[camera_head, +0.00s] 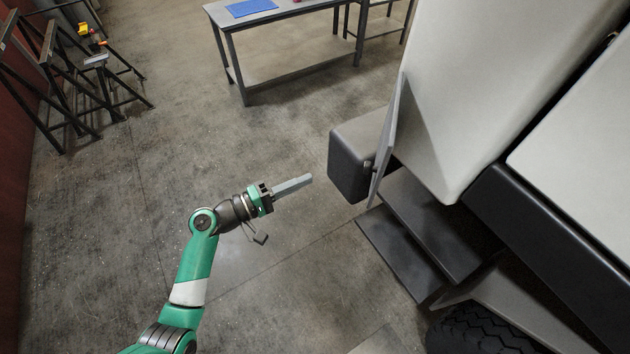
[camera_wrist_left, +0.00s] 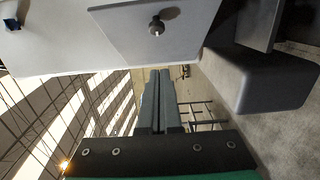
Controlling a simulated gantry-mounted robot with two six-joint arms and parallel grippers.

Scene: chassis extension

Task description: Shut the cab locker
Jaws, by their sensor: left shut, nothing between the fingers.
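The cab locker's door (camera_head: 390,140) is a thin grey panel standing out at an angle from the side of the white cab (camera_head: 470,90), so it is open. In the left wrist view the door (camera_wrist_left: 185,35) fills the top middle, with a dark round knob (camera_wrist_left: 156,25) on its face. My left gripper (camera_head: 306,181) is shut and empty, in the air to the left of the door and apart from it. Its closed fingers (camera_wrist_left: 160,85) point toward the door side in the left wrist view. The locker's inside is hidden. My right gripper is not in view.
A dark grey bumper block (camera_head: 350,160) sits just beside the door, between it and my left gripper. Dark steps (camera_head: 405,250) and a tyre (camera_head: 475,330) lie below the cab. A workbench (camera_head: 270,15) and black trestles (camera_head: 75,85) stand farther back.

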